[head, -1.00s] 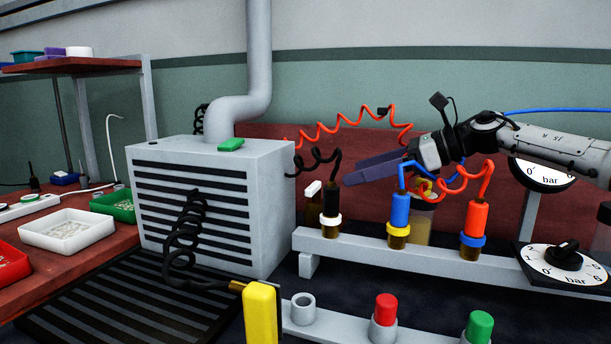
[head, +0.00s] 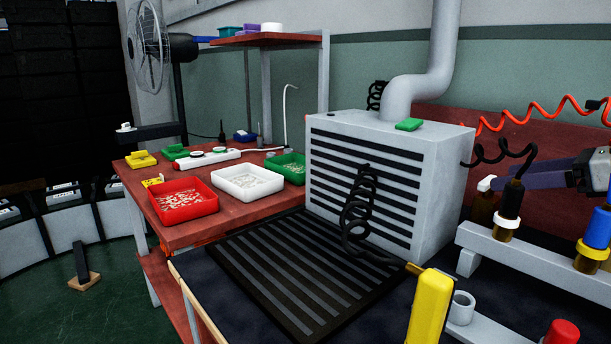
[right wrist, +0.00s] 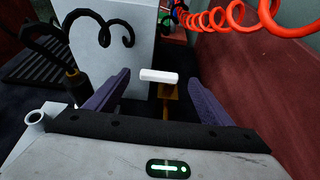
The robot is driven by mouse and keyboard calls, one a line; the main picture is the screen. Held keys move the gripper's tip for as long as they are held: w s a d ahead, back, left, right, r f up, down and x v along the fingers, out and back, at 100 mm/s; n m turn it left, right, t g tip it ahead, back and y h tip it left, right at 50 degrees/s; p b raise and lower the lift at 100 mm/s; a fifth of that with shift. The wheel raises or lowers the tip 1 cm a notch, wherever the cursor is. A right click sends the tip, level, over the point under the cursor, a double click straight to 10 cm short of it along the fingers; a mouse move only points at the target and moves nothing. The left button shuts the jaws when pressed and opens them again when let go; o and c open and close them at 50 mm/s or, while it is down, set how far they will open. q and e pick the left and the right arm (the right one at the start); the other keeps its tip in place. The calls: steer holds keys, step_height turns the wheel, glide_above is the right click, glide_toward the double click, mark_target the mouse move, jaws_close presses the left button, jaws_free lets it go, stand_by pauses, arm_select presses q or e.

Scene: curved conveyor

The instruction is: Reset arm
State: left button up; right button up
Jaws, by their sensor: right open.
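My right gripper (head: 537,178) is at the right edge of the head view, its purple fingers pointing left toward the grey vented box (head: 388,185). In the right wrist view its two purple fingers (right wrist: 155,98) are spread apart with nothing held between them. A small bottle with a white pump top (right wrist: 159,76) shows beyond and between the fingers, apart from them. A black-bodied bottle (head: 510,199) in the bench rack stands in front of the gripper in the head view. My left gripper is not in view.
A rack rail (head: 530,252) with capped bottles stands at right. A yellow tool (head: 429,308) is at the front. Red (head: 185,213) and white (head: 247,196) trays sit on the left table. A red coiled hose (head: 540,110) hangs near my right arm.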

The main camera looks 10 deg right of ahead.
mark_target(488, 178)
steer(key=x, duration=0.4)
steer(key=shift+b, duration=0.35)
steer(key=shift+s+r, duration=0.1)
steer(key=shift+r, duration=0.05)
